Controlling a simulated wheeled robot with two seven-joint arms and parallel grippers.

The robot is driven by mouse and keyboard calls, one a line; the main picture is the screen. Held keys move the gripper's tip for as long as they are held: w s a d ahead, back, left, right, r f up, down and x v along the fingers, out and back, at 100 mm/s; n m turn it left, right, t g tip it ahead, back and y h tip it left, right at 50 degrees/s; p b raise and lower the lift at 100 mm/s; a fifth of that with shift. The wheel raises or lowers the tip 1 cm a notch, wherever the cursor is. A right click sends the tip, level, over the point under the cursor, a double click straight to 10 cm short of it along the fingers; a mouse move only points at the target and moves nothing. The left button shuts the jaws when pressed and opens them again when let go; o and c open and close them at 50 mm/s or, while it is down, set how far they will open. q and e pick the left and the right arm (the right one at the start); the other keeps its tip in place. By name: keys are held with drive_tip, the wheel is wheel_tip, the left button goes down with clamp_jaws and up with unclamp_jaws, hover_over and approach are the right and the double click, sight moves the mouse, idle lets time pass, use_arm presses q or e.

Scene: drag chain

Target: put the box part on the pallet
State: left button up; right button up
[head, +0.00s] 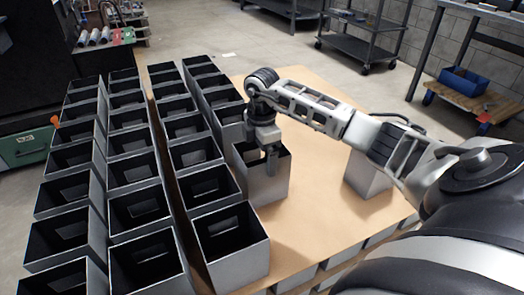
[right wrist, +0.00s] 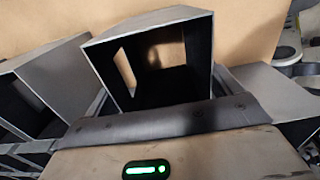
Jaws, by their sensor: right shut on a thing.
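My right gripper (head: 271,158) points down and is shut on a grey, open-topped box part (head: 262,186), at its upper edge. The held box is upright, just right of the nearest row of boxes; I cannot tell whether its bottom touches the board. In the right wrist view the box part (right wrist: 150,22) shows its dark inside and a window cut in one wall. The pallet's tan top sheet (head: 318,205) lies under the boxes, with a layer of boxes below its front edge. My left gripper is not in view.
Several like boxes (head: 232,250) stand in close rows on the left. Another box (head: 366,183) stands on the right, partly behind my right arm. The sheet is bare between it and the held box. A cart (head: 362,40) and a blue bin (head: 463,80) are farther back.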

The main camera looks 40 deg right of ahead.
drive_tip(key=shift+f, duration=0.1)
drive_tip(key=o, duration=1.5)
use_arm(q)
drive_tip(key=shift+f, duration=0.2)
use_arm(e)
drive_tip(key=shift+o, duration=0.2)
use_arm(q)
drive_tip(key=p, duration=0.1)
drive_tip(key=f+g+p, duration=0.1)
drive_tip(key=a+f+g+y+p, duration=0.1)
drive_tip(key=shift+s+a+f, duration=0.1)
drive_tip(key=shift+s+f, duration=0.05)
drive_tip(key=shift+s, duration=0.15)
use_arm(e)
wheel_tip(320, 180, up, 12)
